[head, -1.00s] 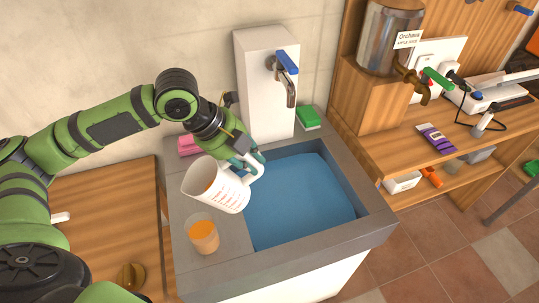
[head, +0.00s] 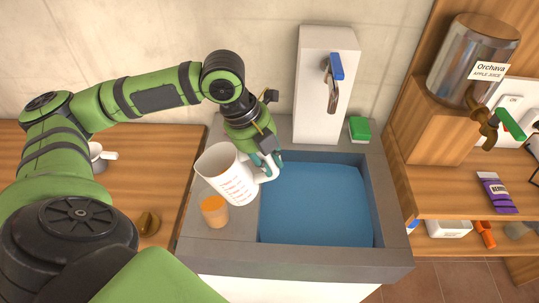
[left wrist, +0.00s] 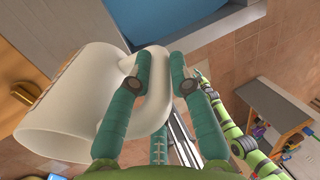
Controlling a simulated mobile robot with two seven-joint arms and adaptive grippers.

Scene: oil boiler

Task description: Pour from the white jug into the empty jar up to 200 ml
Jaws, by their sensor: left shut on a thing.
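The white jug (head: 228,175) has red markings and shows over the grey counter left of the basin. My left gripper (head: 266,162) is shut on the jug's handle. The left wrist view shows the fingers (left wrist: 160,72) on either side of the handle and the pale jug (left wrist: 55,110) to the left. A small clear jar (head: 214,211) with orange contents stands on the counter just below the jug. Its upper part is hard to make out. No pouring stream shows. My right gripper is not clearly seen.
The blue basin (head: 315,205) lies right of the jar. A white tap column (head: 325,85) stands behind it, with a green sponge (head: 359,129) beside it. A juice dispenser (head: 470,60) stands on the wooden shelf at right. A wooden table (head: 150,190) is at left.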

